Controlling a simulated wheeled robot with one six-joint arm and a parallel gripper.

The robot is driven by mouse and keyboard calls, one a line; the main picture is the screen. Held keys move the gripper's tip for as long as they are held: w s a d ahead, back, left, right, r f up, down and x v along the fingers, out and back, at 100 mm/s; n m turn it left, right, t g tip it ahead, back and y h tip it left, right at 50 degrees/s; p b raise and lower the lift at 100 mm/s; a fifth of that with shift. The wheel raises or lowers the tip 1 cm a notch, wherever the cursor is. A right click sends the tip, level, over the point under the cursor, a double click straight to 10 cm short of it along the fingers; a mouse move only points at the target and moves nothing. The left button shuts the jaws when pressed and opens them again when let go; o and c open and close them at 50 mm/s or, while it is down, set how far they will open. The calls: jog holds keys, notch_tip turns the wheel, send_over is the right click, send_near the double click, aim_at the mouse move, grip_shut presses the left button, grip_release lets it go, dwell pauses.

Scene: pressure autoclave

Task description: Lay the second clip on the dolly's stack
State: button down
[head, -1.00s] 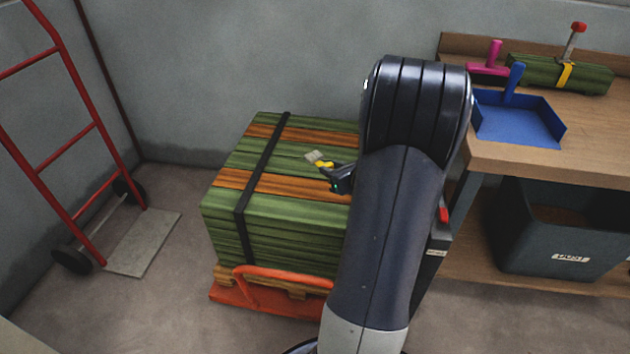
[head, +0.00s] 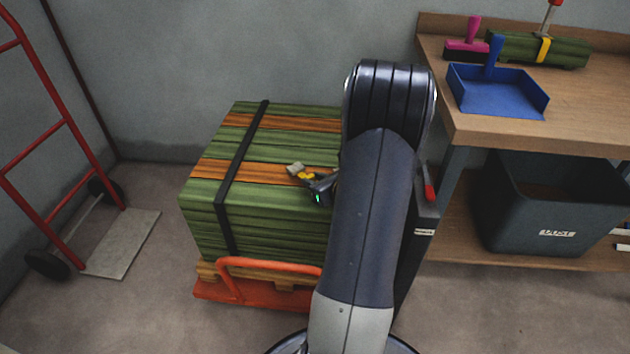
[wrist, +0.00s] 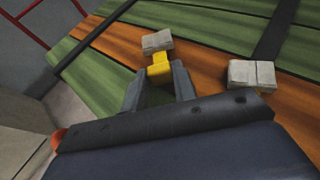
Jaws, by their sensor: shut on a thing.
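My gripper (head: 312,182) is shut on a clip with a yellow part (wrist: 160,70) and a pale grey block-like end (wrist: 157,42). The clip's pale end also shows in the head view (head: 295,168). The clip is over the front orange band of the dolly's stack (head: 270,205), right of a black strap. I cannot tell whether it touches the stack. The stack stands on a pallet on the orange dolly (head: 235,292).
A red hand truck (head: 65,125) stands at the left. The workbench (head: 560,130) at the right holds a blue dustpan (head: 497,97), a pink-handled brush (head: 468,45) and a green bundle (head: 530,48). A dark bin (head: 510,200) sits below. My arm hides the stack's right side.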

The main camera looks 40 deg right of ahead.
jog(key=shift+f+b, duration=0.3)
jog(key=shift+f, duration=0.05)
jog(key=c, duration=1.1)
grip_release()
jog(key=shift+c, duration=0.2)
jog(key=shift+r, duration=0.1)
jog(key=shift+r+p, duration=0.5)
jog(key=shift+p, duration=0.15)
jog(key=p+v, duration=0.2)
jog(key=v, duration=1)
jog(key=shift+f+p, duration=0.25)
jog(key=shift+p, duration=0.15)
